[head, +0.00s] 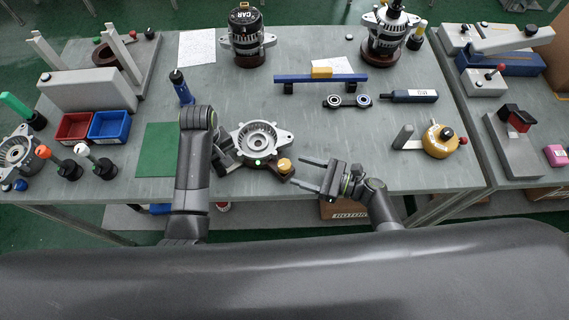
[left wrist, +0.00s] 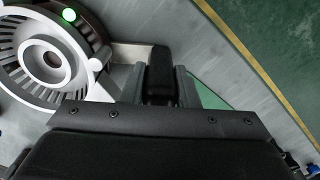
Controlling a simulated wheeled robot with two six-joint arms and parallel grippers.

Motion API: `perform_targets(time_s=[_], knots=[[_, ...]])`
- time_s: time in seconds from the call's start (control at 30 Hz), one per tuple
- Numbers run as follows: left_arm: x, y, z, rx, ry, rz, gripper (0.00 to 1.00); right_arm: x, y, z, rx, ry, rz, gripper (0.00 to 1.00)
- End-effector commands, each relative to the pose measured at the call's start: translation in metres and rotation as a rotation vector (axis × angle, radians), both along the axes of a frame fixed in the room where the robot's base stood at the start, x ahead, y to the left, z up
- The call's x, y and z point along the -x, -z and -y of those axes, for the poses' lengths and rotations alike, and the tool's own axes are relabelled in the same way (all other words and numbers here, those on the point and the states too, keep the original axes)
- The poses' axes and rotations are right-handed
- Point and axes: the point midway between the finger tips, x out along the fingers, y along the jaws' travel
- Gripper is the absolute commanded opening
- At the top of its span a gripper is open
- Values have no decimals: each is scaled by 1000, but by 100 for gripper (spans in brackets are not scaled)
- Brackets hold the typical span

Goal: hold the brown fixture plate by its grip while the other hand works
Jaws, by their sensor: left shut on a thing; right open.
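The brown fixture plate (head: 277,175) lies near the front middle of the table. A silver alternator housing (head: 258,140) sits on it, and it also shows in the left wrist view (left wrist: 45,60). A green light and an orange knob (head: 284,165) show at the plate's front. My left gripper (head: 225,157) is at the plate's left side, shut on its dark grip (left wrist: 160,72), which stands between the fingers in the left wrist view. Much of the plate is hidden under the housing. My right gripper (head: 309,174) is open and empty, just right of the plate.
A yellow round tool (head: 438,142) is at the right. Bare table lies between.

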Motion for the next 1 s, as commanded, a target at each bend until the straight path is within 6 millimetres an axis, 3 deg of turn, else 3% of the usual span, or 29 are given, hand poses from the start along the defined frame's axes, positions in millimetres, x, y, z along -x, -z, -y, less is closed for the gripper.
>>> perform_targets(time_s=[0.1,0.3,0.7,1.0], knots=[[0,0,0,0,0,-1,7,-10,-1,-23,-3,0,1,57],[0,0,0,0,0,-1,7,-20,0,-46,0,0,0,57],[0,0,0,0,-1,-1,7,-23,0,-54,2,-1,1,57],[0,0,0,0,-1,-1,7,-23,0,-54,2,-1,1,20]])
